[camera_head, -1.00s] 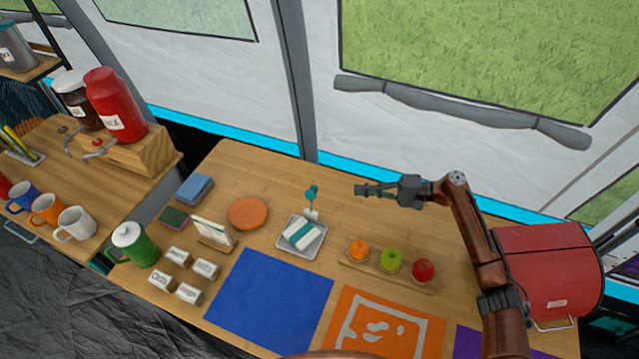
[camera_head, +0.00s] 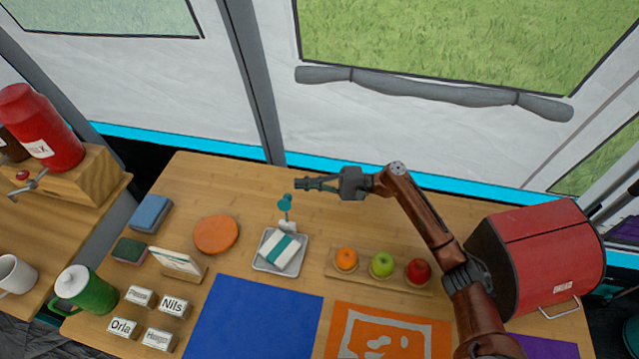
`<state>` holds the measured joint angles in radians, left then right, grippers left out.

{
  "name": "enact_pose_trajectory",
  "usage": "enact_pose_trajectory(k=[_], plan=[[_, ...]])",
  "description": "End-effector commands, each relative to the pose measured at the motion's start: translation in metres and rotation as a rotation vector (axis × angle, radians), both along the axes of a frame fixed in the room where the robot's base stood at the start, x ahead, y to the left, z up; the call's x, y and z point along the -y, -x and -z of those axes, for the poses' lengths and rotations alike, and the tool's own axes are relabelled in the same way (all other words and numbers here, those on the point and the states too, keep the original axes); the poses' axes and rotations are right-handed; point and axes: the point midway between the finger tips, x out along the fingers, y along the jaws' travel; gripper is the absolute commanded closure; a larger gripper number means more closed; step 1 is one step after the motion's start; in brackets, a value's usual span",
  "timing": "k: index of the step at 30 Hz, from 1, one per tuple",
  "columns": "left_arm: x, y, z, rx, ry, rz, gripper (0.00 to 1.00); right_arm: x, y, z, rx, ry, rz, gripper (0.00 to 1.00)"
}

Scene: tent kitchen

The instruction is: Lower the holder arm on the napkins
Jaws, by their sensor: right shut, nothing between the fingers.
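The napkin holder is a grey tray (camera_head: 297,262) on the wooden table, with white napkins (camera_head: 271,245) lying in it. A teal band, which may be the holder arm or a stripe on the napkins, runs across them. A teal-topped post (camera_head: 287,207) stands upright at the tray's back edge; I cannot tell for sure whether it is the raised arm. My right gripper (camera_head: 305,184) is shut and empty, pointing left, close to the post's top and to its upper right in the picture. I cannot tell whether they touch. My left gripper is not in view.
A wooden board with an orange (camera_head: 346,258), a green apple (camera_head: 382,264) and a red apple (camera_head: 418,270) lies right of the tray. An orange disc (camera_head: 216,234) lies to its left. A blue mat (camera_head: 250,325) lies in front. A red box (camera_head: 540,255) stands at right.

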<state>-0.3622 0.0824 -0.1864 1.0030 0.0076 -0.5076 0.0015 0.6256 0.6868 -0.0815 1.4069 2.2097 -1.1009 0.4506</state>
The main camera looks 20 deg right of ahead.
Motion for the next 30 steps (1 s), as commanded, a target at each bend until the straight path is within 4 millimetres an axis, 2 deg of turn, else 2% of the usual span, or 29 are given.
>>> enact_pose_trajectory(k=[5,11,24,30], plan=[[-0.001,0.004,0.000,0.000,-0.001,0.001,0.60,-0.016,0.019,-0.005,0.000,0.003,-0.003,1.00],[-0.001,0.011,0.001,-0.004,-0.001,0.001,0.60,-0.024,0.030,-0.008,0.000,0.002,-0.002,1.00],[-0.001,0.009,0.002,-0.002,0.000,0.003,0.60,-0.026,0.032,-0.008,0.002,0.001,-0.003,1.00],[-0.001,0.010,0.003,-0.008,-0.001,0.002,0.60,-0.042,0.031,-0.011,0.033,0.019,-0.025,1.00]])
